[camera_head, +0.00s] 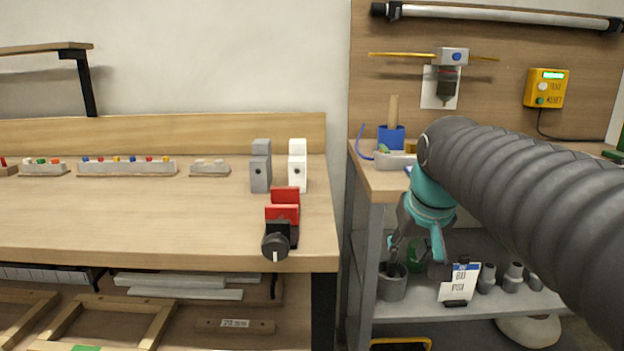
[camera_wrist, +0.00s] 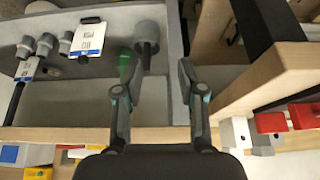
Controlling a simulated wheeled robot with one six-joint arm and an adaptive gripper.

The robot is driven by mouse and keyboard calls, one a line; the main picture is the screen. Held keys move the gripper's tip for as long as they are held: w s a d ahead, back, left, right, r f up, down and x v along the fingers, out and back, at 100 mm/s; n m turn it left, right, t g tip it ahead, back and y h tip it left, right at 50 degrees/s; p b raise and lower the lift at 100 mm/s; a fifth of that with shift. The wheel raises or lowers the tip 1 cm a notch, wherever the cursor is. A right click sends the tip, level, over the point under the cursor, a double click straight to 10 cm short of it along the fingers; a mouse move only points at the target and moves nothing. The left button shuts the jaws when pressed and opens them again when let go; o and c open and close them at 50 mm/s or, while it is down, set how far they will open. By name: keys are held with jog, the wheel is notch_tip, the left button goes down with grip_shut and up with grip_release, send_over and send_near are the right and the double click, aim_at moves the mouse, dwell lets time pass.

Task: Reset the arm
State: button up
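My arm reaches in from the right in the head view. My gripper (camera_head: 418,248) hangs downward in front of the right-hand shelf unit, its two fingers spread. In the wrist view my gripper (camera_wrist: 155,85) is open, with nothing between the fingertips. A grey cup (camera_head: 392,283) and a green item (camera_head: 416,255) on the lower shelf are beyond the fingers.
A wooden workbench (camera_head: 150,225) stands left, with a red vise (camera_head: 283,207) at its corner. The right unit's top (camera_head: 385,185) lies close to my arm. A labelled clipboard (camera_head: 459,283) and several grey fittings (camera_head: 513,277) stand on the lower shelf.

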jog(key=s+f, duration=1.3)
jog(key=s, duration=0.4)
jog(key=shift+a+f, duration=0.2)
